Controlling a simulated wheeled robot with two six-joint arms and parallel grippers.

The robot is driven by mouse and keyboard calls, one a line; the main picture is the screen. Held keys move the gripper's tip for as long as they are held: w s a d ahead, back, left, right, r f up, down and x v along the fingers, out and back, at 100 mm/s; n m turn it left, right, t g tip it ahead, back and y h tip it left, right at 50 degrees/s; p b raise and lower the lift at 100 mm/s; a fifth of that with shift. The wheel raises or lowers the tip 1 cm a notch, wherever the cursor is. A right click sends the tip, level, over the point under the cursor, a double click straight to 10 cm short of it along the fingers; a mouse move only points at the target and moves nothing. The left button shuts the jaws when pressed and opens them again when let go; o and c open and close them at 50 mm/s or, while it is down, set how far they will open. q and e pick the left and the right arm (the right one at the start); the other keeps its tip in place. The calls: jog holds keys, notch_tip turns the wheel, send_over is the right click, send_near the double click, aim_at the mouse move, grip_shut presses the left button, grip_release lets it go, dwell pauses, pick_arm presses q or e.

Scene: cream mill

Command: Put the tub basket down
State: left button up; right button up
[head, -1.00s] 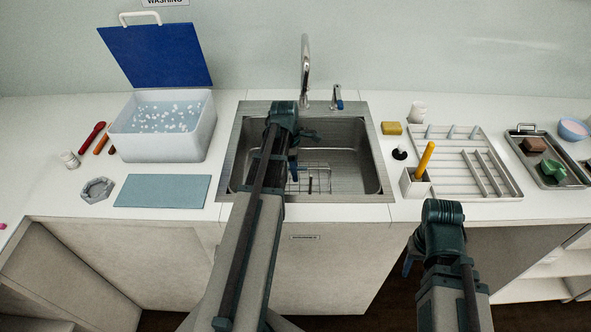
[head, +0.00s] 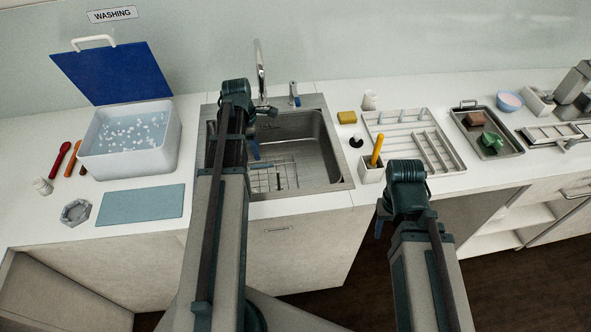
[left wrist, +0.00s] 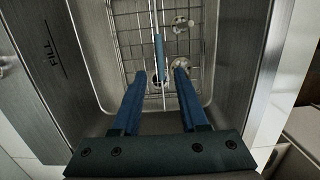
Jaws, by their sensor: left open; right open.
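The wire tub basket (head: 274,180) sits inside the metal sink (head: 318,140), toward its left front part. In the left wrist view, the basket (left wrist: 128,38) shows as a wire grid over the sink floor, with a thin upright handle that has a blue grip (left wrist: 159,52). My left gripper (left wrist: 158,80) is open above it, its two blue fingers apart on either side of the handle's line. It also shows in the head view (head: 254,150) over the sink, where my arm hides part of the basket. My right gripper (head: 379,222) is open and empty in front of the counter.
A white tub of water (head: 128,152) with a raised blue lid stands left of the sink, behind a blue mat (head: 142,204). The faucet (head: 260,72) rises behind the sink. A white rack (head: 443,150) and a metal tray (head: 466,124) lie to the right.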

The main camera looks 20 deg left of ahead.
pick_arm(q)
jog(key=s+d+m, duration=0.2)
jog(key=d+m, duration=0.4)
jog(key=d, duration=0.2)
jog(key=s+d+m+y, duration=0.1)
jog(key=s+d+m, duration=0.2)
jog(key=d+m, duration=0.4)
jog(key=s+d+m+g, duration=0.1)
jog(key=s+d+m, duration=0.1)
jog(key=d+m, duration=0.5)
jog(key=shift+s+d+f+y, duration=0.1)
jog(key=shift+d+y, duration=0.05)
jog(key=shift+d, duration=0.9)
jog(key=shift+s+d+y, duration=0.1)
jog(key=shift+d+y, duration=0.05)
jog(key=shift+d, duration=0.9)
jog(key=s+d+m, duration=0.5)
jog(key=d+m, duration=0.1)
jog(key=m, duration=0.2)
jog(key=shift+d+y, duration=0.25)
jog(key=shift+y, duration=0.15)
jog(key=shift+a, duration=0.15)
